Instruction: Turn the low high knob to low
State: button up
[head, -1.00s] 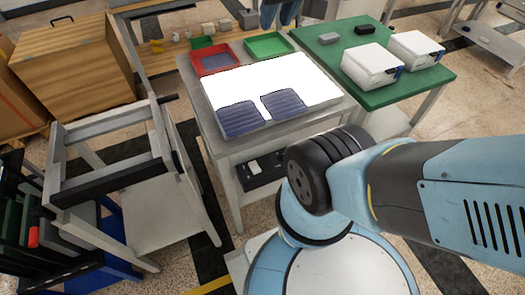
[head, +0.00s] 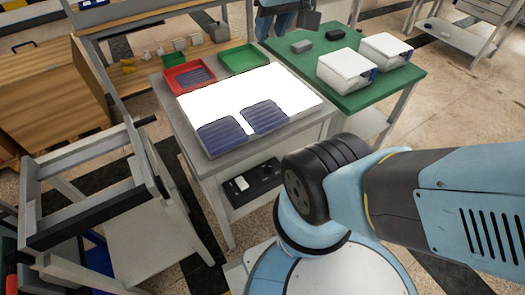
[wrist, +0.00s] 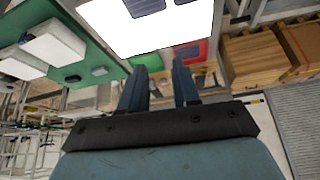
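A black control box (head: 250,184) with a white part on its top lies on the shelf under the light table. It has small dark details on it, but I cannot make out the low high knob or its setting. The box is not seen in the wrist view. My gripper (wrist: 160,88) shows in the wrist view with its two dark fingers apart and nothing between them. The glowing light table (head: 235,92) also shows beyond the fingers in the wrist view (wrist: 150,28).
Two dark ribbed sheets lie on the light table; a red tray (head: 188,77) and a green tray (head: 243,57) stand behind them. A green table (head: 385,86) with white boxes is at the right. A grey frame stand (head: 90,195) is at the left, with some floor between.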

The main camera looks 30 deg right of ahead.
aim_at(268, 170)
jog(key=z, duration=1.05)
jog(key=k, duration=1.95)
jog(key=u, duration=1.1)
jog(key=i, duration=1)
jog(key=u, duration=0.05)
